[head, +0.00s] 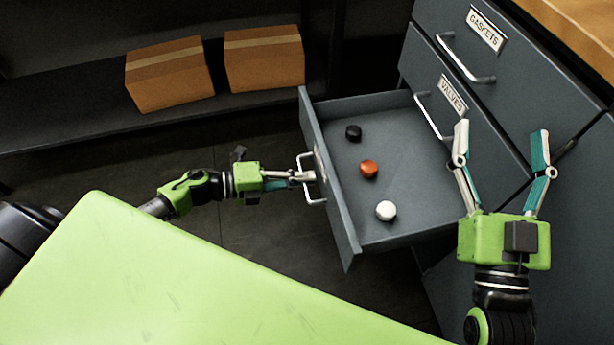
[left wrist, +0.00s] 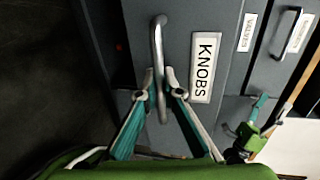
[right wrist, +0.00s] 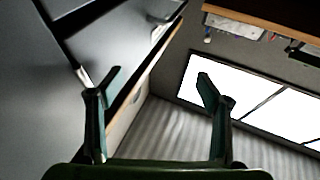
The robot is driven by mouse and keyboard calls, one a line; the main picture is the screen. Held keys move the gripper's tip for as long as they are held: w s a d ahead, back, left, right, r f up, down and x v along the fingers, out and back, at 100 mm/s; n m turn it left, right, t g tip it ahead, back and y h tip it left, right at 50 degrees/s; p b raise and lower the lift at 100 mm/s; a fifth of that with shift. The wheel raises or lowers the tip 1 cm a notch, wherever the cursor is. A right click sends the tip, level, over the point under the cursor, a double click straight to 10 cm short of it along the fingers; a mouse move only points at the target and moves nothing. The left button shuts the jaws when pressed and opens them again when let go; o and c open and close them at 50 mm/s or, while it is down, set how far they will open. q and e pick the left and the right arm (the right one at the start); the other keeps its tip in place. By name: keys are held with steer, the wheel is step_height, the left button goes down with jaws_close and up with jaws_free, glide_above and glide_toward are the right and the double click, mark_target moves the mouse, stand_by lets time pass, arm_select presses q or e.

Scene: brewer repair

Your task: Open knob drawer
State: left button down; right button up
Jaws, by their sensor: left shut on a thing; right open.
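The knob drawer (head: 395,215) is pulled out from the grey cabinet, below the drawer labelled VALVES. Inside it lie a black knob (head: 353,132), an orange knob (head: 369,169) and a white knob (head: 386,210). My left gripper (head: 305,176) is shut on the drawer's handle (head: 310,192) at the drawer front. In the left wrist view the fingers close around the handle (left wrist: 159,60), beside the KNOBS label (left wrist: 205,67). My right gripper (head: 501,150) is open and empty, in front of the cabinet to the right of the drawer; its fingers also show in the right wrist view (right wrist: 155,95).
The VALVES drawer (head: 455,120) and the GASKETS drawer (head: 500,75) above are closed. Two cardboard boxes (head: 168,75) (head: 264,58) stand on a dark shelf at the back left. A wooden top (head: 580,35) overhangs at the upper right. Dark floor is clear left of the drawer.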

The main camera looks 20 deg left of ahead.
arm_select(q)
steer(key=c, duration=2.2)
jaws_free()
steer(key=shift+a, duration=0.1)
steer(key=v, duration=1.2)
steer(key=shift+f, duration=0.1)
